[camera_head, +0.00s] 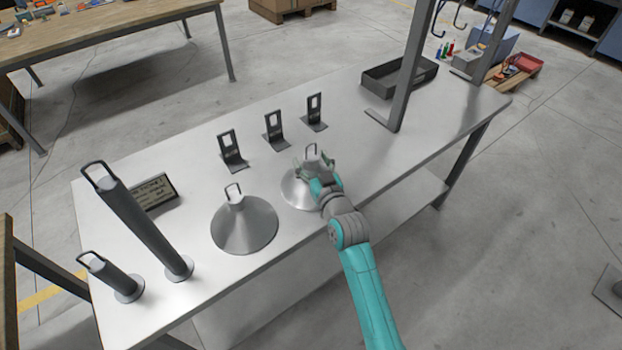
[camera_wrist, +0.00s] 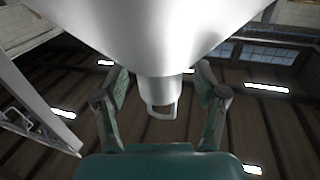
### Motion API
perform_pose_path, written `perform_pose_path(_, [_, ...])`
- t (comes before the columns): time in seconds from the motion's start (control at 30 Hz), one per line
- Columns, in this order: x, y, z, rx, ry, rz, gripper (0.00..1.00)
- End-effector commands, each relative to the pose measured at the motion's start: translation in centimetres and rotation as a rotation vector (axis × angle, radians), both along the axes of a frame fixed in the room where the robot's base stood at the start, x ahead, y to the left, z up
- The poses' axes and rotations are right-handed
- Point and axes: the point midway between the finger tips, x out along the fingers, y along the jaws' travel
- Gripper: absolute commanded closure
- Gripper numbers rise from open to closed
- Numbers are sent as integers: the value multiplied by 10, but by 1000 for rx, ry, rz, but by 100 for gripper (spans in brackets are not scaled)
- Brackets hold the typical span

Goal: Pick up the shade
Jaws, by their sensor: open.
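Two grey metal cone shades with loop handles stand on the table (camera_head: 400,155). The nearer-left shade (camera_head: 245,228) stands free. The other shade (camera_head: 296,193) is partly hidden by my gripper (camera_head: 316,168), which is at its top. In the wrist view, a pale cone (camera_wrist: 155,35) fills the upper part, narrowing to a neck with a loop handle (camera_wrist: 161,110). The fingers of my gripper (camera_wrist: 161,88) are open, one on each side of this neck. A gap shows beside the neck, though contact is hard to judge.
Three dark upright brackets (camera_head: 275,130) stand behind the shades. A dark tray (camera_head: 400,76) and a grey frame post (camera_head: 408,75) are at right.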

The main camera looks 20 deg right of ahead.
Motion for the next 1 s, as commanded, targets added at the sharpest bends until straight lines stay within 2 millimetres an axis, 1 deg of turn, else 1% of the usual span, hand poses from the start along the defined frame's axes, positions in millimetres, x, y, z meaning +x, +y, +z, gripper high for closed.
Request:
perform_pose_path(0.2, [1,0,0,0,0,0,29])
perform_pose_path(0.23, [1,0,0,0,0,0,31])
perform_pose_path(0.27, [1,0,0,0,0,0,39])
perform_pose_path(0.3, [1,0,0,0,0,0,49])
perform_pose_path(0.37, [1,0,0,0,0,0,64])
perform_pose_path(0.4, [1,0,0,0,0,0,74])
perform_pose_path(0.47, [1,0,0,0,0,0,89])
perform_pose_path(0.5, [1,0,0,0,0,0,99])
perform_pose_path(0.53, [1,0,0,-1,0,0,100])
perform_pose_path(0.83, [1,0,2,-1,-2,0,100])
perform_pose_path(0.93, [1,0,9,-1,-5,0,100])
perform_pose_path(1.0, [1,0,19,-2,-5,0,100])
